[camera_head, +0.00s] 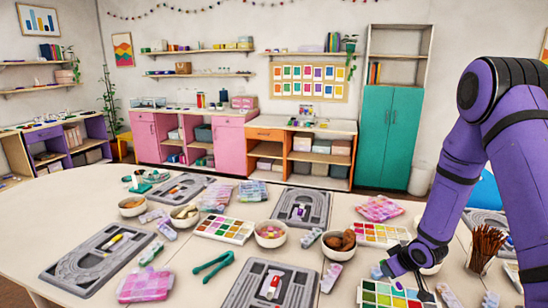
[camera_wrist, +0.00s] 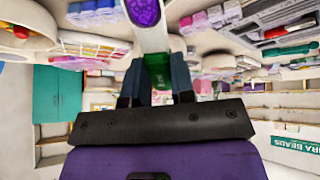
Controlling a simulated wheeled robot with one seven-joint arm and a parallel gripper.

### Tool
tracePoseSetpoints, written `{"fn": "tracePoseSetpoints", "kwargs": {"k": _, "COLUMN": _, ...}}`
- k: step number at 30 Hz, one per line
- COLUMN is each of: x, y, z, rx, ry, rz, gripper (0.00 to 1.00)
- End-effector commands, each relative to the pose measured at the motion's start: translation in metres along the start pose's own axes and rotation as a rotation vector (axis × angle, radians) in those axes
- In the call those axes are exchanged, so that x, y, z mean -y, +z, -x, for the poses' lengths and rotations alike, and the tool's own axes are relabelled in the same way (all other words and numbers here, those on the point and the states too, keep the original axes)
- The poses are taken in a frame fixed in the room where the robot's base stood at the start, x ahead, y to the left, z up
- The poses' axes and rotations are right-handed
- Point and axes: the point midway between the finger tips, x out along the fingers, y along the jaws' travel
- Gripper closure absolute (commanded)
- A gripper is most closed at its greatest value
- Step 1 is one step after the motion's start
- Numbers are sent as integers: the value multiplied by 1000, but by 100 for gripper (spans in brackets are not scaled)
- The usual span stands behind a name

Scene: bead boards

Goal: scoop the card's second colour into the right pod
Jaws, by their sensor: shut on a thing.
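My gripper (camera_wrist: 157,84) is shut on a scoop with a green handle (camera_wrist: 157,68) and a white neck. The scoop's oval bowl (camera_wrist: 143,11) shows purple filling at the top of the wrist view. In the head view my gripper (camera_head: 408,276) is low at the right, over or beside a white tray (camera_head: 360,293) of green, yellow and red compartments. The scoop is hard to make out there. I cannot tell which item is the card or which is the right pod; small clear cases with beads lie about, one (camera_head: 331,277) left of the tray.
Grey bead boards (camera_head: 80,268) lie on the pale table, with bowls (camera_head: 271,240) between them. Green pliers (camera_head: 212,266) lie at front left of centre. Bare tabletop (camera_head: 60,195) shows at far left.

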Motion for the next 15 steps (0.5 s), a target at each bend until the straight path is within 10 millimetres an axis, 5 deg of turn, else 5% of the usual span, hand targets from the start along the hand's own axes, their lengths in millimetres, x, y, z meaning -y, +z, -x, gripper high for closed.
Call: {"fn": "tracePoseSetpoints", "kwargs": {"k": 15, "x": 44, "y": -16, "z": 2, "rx": 33, "ry": 220, "rz": -339, "gripper": 98}}
